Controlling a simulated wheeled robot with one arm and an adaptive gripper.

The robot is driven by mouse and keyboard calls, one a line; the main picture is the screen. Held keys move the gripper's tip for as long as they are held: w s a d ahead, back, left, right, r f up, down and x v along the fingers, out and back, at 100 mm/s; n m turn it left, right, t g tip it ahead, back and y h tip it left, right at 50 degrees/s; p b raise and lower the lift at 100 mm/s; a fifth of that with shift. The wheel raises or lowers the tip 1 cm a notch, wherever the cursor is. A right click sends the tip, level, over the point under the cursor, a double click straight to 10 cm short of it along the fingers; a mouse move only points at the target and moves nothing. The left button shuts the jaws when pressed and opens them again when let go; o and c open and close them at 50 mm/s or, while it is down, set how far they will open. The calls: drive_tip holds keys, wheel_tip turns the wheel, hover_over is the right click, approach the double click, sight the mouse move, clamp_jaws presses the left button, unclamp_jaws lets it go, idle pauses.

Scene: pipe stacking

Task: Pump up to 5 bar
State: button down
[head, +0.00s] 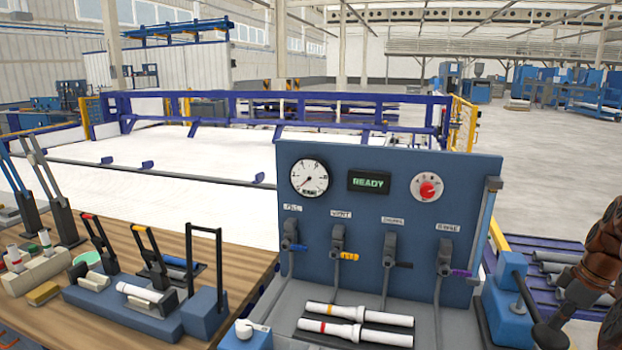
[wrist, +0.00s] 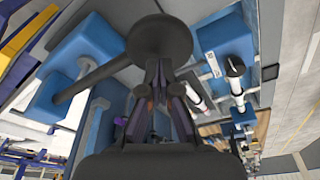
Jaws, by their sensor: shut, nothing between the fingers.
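The blue hand pump (head: 508,310) stands at the right end of the bench. Its dark lever (head: 525,295) slopes down to a round black knob (head: 550,337). The display (head: 369,182) reads READY. In the wrist view, the black knob (wrist: 160,38) appears just beyond the tips of my gripper (wrist: 165,72), which is shut and empty. I cannot tell whether they touch.
The blue panel (head: 345,225) carries a red knob (head: 430,188) and several labelled valves. Two white pipe fittings (head: 355,325) lie in front. A wooden table (head: 130,243) with levers and blocks is at left. A pipe rack (head: 545,270) stands behind the pump.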

sight(545, 349)
drive_tip(key=shift+f, duration=0.1)
drive_tip(key=shift+s+d+b+x, duration=0.2)
drive_tip(key=shift+b+x, duration=0.7)
drive_tip(key=shift+x, duration=0.65)
drive_tip(key=shift+s+d+b+x, duration=0.1)
drive_tip(key=shift+d+b+x, duration=0.2)
drive_tip(key=shift+b+x, duration=0.9)
drive_tip(key=shift+s+d+b+x, duration=0.1)
drive_tip(key=shift+d+b+x, duration=0.3)
drive_tip(key=shift+x, duration=1.45)
drive_tip(key=shift+w+a+p+v, duration=0.1)
drive_tip(key=shift+a+v, duration=0.2)
drive_tip(key=shift+v, duration=1.2)
drive_tip(key=shift+w+a+p+v, duration=0.15)
drive_tip(key=shift+a+v, duration=0.15)
drive_tip(key=shift+v, duration=1.25)
drive_tip(key=shift+w+a+p+v, duration=0.1)
drive_tip(key=shift+a+v, duration=0.2)
drive_tip(key=shift+v, duration=1.2)
